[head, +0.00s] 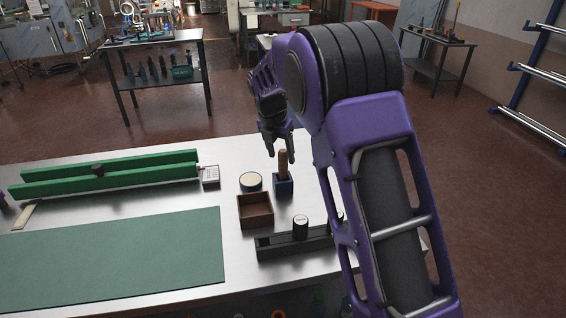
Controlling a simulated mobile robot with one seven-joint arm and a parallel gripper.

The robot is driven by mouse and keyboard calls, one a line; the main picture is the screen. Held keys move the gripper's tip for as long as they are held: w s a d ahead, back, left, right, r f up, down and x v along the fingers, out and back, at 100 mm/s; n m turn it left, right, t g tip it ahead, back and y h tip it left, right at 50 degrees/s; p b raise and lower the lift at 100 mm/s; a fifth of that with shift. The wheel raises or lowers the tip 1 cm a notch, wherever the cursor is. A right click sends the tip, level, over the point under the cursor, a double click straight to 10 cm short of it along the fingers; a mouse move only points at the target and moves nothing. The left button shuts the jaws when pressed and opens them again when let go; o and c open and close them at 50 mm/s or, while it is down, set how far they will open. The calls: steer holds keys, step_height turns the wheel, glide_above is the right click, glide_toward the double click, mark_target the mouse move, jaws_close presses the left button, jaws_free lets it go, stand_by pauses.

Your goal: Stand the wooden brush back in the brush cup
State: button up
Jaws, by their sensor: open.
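The wooden brush (283,163) stands nearly upright in the dark blue brush cup (284,186) on the metal table. Only the upper part of its handle shows; its lower end is hidden inside the cup. My gripper (279,155) is open, with its fingers pointing down just above and around the top of the handle. From this view I cannot tell whether the fingers touch the handle.
An open brown box (256,210) and a round tin (251,181) stand left of the cup. A black rack (293,243) with a white-topped jar (300,228) is in front. A green mat (115,262) and green rails (105,172) lie left. My arm hides the table's right side.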

steer(key=d+v, duration=0.1)
steer(key=v, duration=0.5)
steer(key=shift+a+r, duration=0.35)
steer(key=shift+a, duration=0.2)
